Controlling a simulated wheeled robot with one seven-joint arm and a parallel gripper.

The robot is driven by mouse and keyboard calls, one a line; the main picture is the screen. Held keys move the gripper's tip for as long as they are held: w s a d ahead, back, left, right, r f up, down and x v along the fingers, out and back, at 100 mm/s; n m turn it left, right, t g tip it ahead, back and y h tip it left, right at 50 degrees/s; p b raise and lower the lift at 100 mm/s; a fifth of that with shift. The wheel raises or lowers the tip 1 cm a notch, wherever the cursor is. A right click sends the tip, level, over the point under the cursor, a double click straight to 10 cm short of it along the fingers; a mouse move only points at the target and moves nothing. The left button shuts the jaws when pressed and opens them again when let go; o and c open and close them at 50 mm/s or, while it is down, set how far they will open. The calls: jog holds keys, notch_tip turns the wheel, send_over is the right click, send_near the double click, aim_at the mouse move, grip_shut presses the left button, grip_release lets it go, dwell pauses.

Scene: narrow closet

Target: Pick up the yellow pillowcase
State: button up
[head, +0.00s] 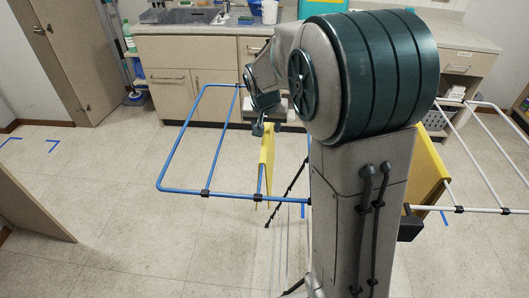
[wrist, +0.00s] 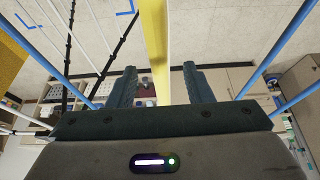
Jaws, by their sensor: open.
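A yellow cloth, which looks like the pillowcase (head: 267,160), hangs on the drying rack's blue wing in the head view, seen nearly edge-on. My gripper (head: 258,129) is at its upper end, fingers pointing down. In the wrist view the pillowcase (wrist: 155,45) is a narrow yellow strip running between the two open fingers of my gripper (wrist: 160,78). There is a gap on each side, and I cannot tell how deep it sits between them. My arm hides part of the rack and the pillowcase's surroundings.
The drying rack has a blue wing (head: 178,149) at left and a white wing (head: 487,209) at right. A second yellow cloth (head: 431,170) hangs right of my arm; an orange-yellow piece (wrist: 10,45) edges the wrist view. Cabinets (head: 188,85) stand behind. Floor at left is mostly clear.

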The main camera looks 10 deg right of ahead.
jog(key=shift+x, duration=1.25)
grip_shut()
jog(key=shift+r, duration=0.15)
